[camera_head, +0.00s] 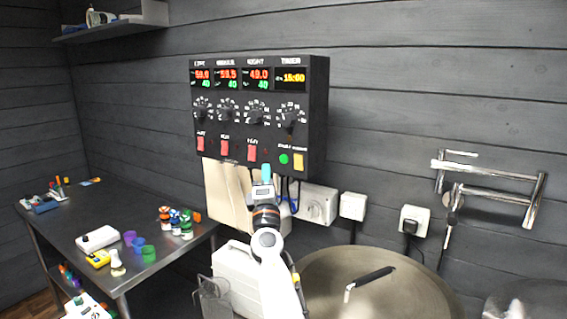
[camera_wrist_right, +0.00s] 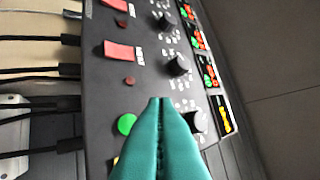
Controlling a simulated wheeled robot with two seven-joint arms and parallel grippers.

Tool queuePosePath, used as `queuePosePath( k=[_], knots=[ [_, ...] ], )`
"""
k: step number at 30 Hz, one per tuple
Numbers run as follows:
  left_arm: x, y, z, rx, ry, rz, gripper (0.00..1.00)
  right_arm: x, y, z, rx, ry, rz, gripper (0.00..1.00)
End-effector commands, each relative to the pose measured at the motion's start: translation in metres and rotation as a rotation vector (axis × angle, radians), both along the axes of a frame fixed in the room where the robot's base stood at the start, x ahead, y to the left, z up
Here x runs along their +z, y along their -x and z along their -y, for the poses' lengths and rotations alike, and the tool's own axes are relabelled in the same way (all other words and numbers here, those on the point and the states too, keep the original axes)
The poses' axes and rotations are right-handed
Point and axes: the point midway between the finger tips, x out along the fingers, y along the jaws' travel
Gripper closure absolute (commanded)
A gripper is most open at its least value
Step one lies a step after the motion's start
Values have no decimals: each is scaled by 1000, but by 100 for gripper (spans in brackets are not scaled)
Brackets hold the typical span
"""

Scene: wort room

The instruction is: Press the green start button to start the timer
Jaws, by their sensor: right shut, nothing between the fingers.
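The green start button (camera_head: 284,158) is on the lower right of the black control panel (camera_head: 316,110), left of a yellow button (camera_head: 299,160). The timer display (camera_head: 291,78) above reads about 15:00 in yellow. My right gripper (camera_head: 266,168) is shut and empty, its teal fingers in front of the panel's lower edge, left of the green button. In the right wrist view, the shut teal fingertips (camera_wrist_right: 161,100) are just beside the green button (camera_wrist_right: 126,124); they look apart from it. The yellow button is mostly hidden there. My left gripper is not in view.
Red switches (camera_head: 252,152) and black dials (camera_head: 290,116) sit close by on the panel. Below are wall sockets (camera_head: 353,206) with cables and a large round lid (camera_head: 330,270) with a black handle. A metal table (camera_head: 75,225) with small items stands at left.

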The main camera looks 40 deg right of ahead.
Motion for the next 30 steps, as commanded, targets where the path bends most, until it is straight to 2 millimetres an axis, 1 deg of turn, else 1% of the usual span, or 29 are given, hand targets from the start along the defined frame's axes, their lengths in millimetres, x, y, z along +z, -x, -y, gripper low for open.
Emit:
queuePosePath(
  k=[1,6,12,17,30],
  knots=[
    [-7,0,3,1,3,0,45,-2,-3,8,-2,3,1,100],
    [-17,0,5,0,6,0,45,-3,-12,30,-2,2,1,100],
    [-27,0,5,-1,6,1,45,-2,-19,46,0,1,2,100],
    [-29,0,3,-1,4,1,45,0,-21,51,0,0,0,100],
    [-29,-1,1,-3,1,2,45,0,-21,51,1,-1,0,100]
  ],
)
